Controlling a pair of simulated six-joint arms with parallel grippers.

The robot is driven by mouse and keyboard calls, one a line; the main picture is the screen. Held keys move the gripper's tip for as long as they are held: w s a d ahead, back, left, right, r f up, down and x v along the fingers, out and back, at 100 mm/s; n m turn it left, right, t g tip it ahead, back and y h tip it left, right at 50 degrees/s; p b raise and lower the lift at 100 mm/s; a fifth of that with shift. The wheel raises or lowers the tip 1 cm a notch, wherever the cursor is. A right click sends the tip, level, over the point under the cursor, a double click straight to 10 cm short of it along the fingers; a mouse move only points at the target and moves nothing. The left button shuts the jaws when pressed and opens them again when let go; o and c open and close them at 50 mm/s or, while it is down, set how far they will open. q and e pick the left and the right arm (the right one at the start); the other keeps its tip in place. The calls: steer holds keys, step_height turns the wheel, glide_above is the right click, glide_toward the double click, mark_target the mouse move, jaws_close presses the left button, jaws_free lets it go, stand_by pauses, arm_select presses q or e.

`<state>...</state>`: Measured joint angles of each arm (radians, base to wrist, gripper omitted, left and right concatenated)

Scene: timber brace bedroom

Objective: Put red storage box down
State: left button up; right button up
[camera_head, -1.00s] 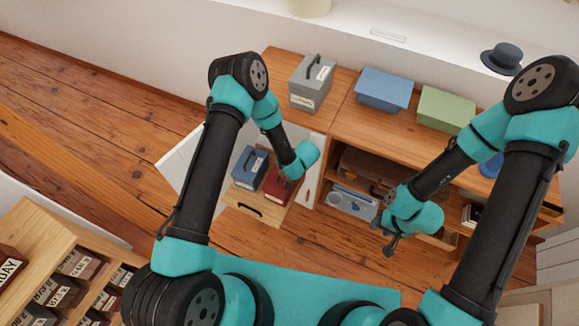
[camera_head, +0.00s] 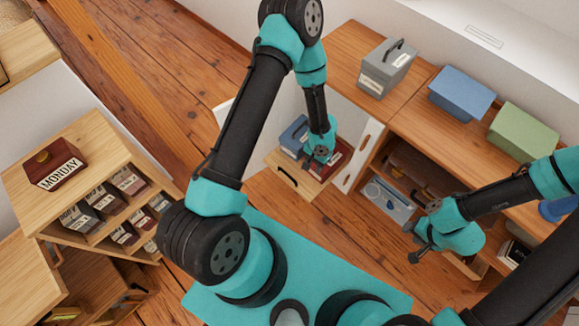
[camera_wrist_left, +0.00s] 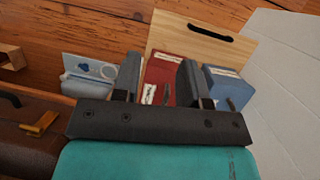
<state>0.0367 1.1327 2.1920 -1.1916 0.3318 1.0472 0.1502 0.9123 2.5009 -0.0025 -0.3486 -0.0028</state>
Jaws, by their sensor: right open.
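The red storage box (camera_head: 343,152) sits in the pulled-out wooden drawer (camera_head: 285,180), beside the blue box (camera_head: 293,137). In the left wrist view the red box (camera_wrist_left: 172,72) lies between and beyond my two left fingers, with a pale label and a dark handle facing me. My left gripper (camera_head: 322,158) is over the drawer, fingers spread wide and not closed on the box's handle. The gripper partly hides the red box in the head view. My right gripper (camera_head: 415,243) is open and empty in front of the cabinet's lower shelf.
A grey box (camera_head: 386,68), a blue lidded box (camera_head: 461,94) and a green box (camera_head: 523,132) stand on the cabinet top. A white panel lies alongside the drawer. A light-blue case (camera_head: 388,200) sits on a cabinet shelf. A wooden organiser (camera_head: 100,150) stands at left.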

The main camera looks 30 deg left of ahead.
arm_select(q)
steer(key=s+a+r+n+t+h, duration=0.3)
steer(key=s+a+r+n+t, duration=0.1)
steer(key=s+r, duration=0.3)
steer(key=shift+s+a+r, duration=0.4)
steer(key=shift+s+a, duration=0.45)
steer(key=shift+s, duration=0.15)
steer(key=shift+c, duration=0.2)
